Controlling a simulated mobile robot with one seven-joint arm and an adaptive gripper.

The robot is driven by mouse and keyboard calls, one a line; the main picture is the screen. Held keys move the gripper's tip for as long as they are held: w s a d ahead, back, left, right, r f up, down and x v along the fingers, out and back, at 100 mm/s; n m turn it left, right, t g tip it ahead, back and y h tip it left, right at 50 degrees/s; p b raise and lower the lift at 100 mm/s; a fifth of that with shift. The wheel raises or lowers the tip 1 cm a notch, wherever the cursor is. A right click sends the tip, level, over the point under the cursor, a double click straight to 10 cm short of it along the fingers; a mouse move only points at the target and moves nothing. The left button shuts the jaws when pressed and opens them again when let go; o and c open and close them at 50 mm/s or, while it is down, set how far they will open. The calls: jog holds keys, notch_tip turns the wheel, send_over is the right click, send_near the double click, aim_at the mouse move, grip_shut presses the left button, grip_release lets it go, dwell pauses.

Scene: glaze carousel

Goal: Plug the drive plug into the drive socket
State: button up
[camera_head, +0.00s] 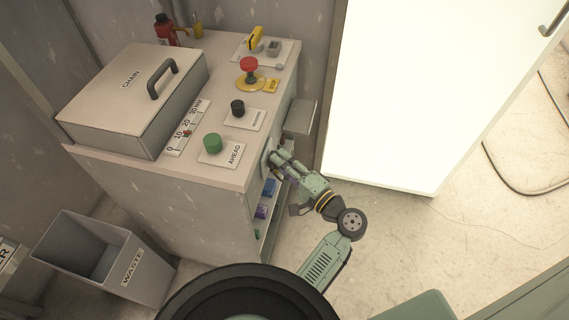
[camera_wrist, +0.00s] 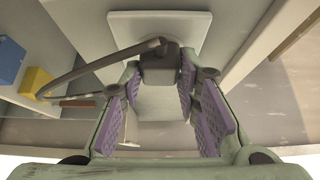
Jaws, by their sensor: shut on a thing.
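The drive plug (camera_wrist: 159,68) is a dark grey block with a brown cable (camera_wrist: 95,66) curving away to the left in the wrist view. My gripper (camera_wrist: 161,76) is shut on it, with the plug between the far ends of the purple-padded fingers. A pale square plate (camera_wrist: 190,28), which looks like the drive socket's plate, is directly beyond the plug. The plug hides its middle, so I cannot tell whether the plug is inside the socket or only close to it. In the head view my gripper (camera_head: 277,158) is at the cabinet's right side, and the plug is hidden.
The cabinet (camera_head: 130,190) carries a CHAIN box (camera_head: 120,85), a green AHEAD button (camera_head: 212,143), a black knob (camera_head: 237,107) and a red button (camera_head: 249,64). Blue and purple items (camera_head: 265,198) sit on shelves below my gripper. A WASTE bin (camera_head: 90,255) stands left.

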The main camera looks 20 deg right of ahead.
jog(key=shift+a, duration=0.1)
jog(key=o, duration=1.2)
jog(key=shift+c, duration=0.2)
jog(key=v, duration=1.2)
